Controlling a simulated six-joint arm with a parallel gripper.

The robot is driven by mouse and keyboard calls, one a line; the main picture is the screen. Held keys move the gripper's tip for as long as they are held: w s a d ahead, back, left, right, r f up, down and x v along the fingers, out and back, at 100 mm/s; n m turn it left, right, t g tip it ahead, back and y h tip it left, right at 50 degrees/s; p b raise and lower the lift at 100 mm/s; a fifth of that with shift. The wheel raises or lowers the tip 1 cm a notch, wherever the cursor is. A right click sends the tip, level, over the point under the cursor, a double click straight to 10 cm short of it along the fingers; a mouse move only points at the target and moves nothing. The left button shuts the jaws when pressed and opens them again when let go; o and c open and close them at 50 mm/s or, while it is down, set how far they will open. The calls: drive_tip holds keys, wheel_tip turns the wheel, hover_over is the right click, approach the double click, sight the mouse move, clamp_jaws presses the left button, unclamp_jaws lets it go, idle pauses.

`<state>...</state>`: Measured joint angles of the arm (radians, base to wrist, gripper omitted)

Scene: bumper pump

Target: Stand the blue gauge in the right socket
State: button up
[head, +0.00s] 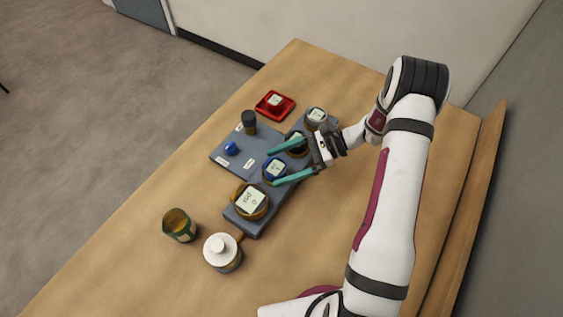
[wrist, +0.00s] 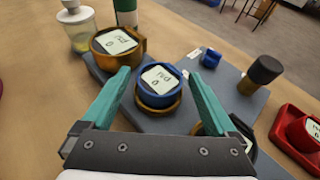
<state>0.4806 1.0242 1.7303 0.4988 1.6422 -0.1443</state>
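The blue gauge (head: 275,169) has a pale face reading 0 and sits face up at a brass ring socket on the long grey block (head: 255,228). In the wrist view the blue gauge (wrist: 159,98) shows the brass ring around its lower part; how deep it sits is unclear. My gripper (head: 272,168) is open, its teal fingers on either side of the gauge; in the wrist view gaps show between the fingers (wrist: 159,73) and the gauge.
A grey plate holds a small blue part (head: 231,148) and a dark cylinder (head: 249,123). A red tray (head: 264,108), green can (head: 180,229) and white-capped jar (head: 222,256) are nearby.

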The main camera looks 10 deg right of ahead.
drive_tip(key=shift+d+r, duration=0.15)
drive_tip(key=shift+r, duration=0.05)
drive_tip(key=v, duration=1.1)
drive_tip(key=s+a+r+n+g+h, duration=0.3)
drive_tip(key=s+a+r+n+h, duration=0.3)
drive_tip(key=s+a+r, duration=0.4)
drive_tip(key=s+a+n+t+h, duration=0.1)
drive_tip(key=s+n+h, duration=0.1)
drive_tip(key=s, duration=0.4)
drive_tip(key=s+r+n+t+h, duration=0.1)
drive_tip(key=s+n+h, duration=0.2)
drive_tip(key=s, duration=0.4)
drive_tip(key=shift+a+r+n+t+h, duration=0.3)
drive_tip(key=shift+a+n+t, duration=0.1)
drive_tip(key=shift+n, duration=0.4)
